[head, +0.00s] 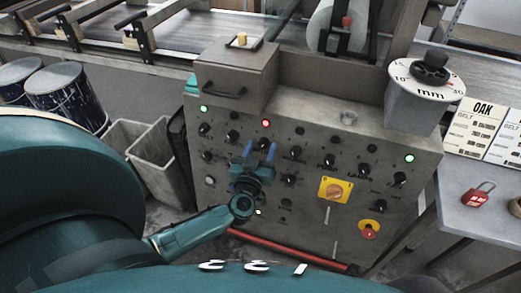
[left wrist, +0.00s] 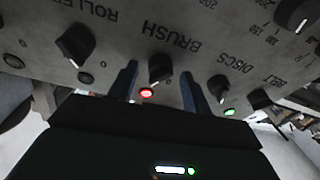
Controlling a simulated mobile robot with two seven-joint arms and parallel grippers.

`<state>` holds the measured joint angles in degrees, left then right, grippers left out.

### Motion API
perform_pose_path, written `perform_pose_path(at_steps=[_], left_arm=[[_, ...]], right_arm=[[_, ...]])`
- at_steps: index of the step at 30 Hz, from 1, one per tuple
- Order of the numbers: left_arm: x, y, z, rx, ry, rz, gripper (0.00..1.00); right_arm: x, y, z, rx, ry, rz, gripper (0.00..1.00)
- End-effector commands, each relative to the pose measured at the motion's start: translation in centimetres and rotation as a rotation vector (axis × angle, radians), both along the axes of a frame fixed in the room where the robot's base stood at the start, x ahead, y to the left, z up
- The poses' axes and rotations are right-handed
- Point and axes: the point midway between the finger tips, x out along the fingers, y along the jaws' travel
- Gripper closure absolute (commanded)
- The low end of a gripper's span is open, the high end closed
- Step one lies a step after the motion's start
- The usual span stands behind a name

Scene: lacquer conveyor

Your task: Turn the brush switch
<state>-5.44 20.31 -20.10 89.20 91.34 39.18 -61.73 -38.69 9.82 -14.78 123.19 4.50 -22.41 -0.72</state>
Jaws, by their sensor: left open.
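The brush switch (left wrist: 160,67) is a black rotary knob with a white pointer line, under the upside-down label BRUSH (left wrist: 172,37) in the left wrist view. Its pointer faces the lit red lamp (left wrist: 146,92). My left gripper (left wrist: 158,78) is open, with one blue finger on each side of the knob; I cannot tell whether they touch it. In the head view the left gripper (head: 258,150) is in front of the grey control panel (head: 300,215), hiding the knob behind it. My right gripper is not in view.
The rollers knob (left wrist: 75,45) and the discs knob (left wrist: 218,88) flank the brush switch closely. A yellow-plated rotary switch (head: 335,190) and a red stop button (head: 369,230) are lower right on the panel. A drawer box (head: 238,75) juts out above.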

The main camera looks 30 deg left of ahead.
Motion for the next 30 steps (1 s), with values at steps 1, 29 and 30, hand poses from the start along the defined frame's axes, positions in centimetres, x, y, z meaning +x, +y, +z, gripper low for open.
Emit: perform_pose_path(at_steps=[1,29,30], left_arm=[[-0.01,0.0,0.0,0.0,0.0,0.0,0.51],[-0.07,-0.04,0.12,-0.041,-0.009,0.01,0.95],[-0.07,-0.07,0.16,-0.057,-0.013,0.012,0.95]], right_arm=[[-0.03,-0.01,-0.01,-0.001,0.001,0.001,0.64],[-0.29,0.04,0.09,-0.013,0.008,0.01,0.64],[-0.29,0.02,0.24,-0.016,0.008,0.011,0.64]])
